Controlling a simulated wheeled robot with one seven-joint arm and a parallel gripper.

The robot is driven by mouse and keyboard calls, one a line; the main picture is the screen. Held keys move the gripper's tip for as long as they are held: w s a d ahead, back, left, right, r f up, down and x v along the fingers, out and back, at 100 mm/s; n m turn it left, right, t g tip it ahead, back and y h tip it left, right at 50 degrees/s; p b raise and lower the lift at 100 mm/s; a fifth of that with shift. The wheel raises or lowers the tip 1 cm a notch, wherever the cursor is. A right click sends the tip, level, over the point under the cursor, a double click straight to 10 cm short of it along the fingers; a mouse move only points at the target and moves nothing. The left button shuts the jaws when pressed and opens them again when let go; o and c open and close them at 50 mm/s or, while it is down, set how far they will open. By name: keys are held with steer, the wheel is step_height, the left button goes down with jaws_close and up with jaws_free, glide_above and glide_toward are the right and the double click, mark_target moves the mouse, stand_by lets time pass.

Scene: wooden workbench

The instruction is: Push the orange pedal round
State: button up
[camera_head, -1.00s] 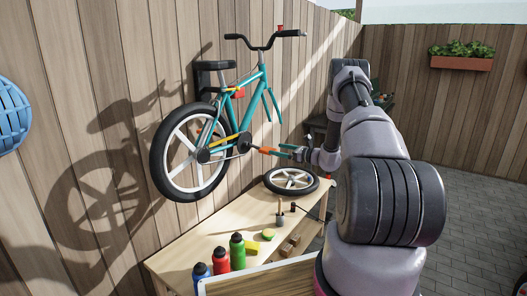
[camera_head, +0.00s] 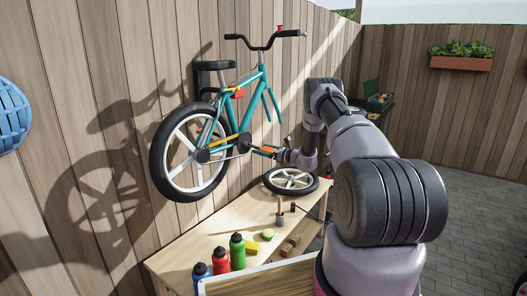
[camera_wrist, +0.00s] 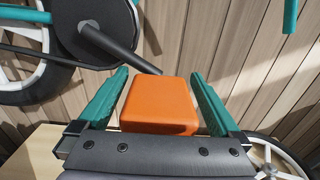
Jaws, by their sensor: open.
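The orange pedal (camera_wrist: 160,107) sits between the two teal fingers of my gripper (camera_wrist: 160,75) in the wrist view. The fingers are open, with a narrow gap at each side of it; whether either touches it I cannot tell. The dark crank arm (camera_wrist: 107,40) runs from the chainring (camera_wrist: 92,22) down to the pedal. In the head view the teal bicycle (camera_head: 240,110) hangs on the fence, and my gripper (camera_head: 263,150) reaches in from the right at the pedal, which is small and partly hidden there.
Below is a wooden workbench (camera_head: 190,245) with a loose wheel (camera_head: 291,181) under my gripper. Several bottles, including a green one (camera_head: 237,252), stand at its front. The bicycle's rear wheel (camera_head: 188,152) is left of the crank. The wooden fence (camera_head: 70,60) is close behind.

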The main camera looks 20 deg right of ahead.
steer(key=shift+c, duration=0.3)
steer(key=shift+w, duration=0.1)
jaws_close()
steer(key=shift+r, duration=0.2)
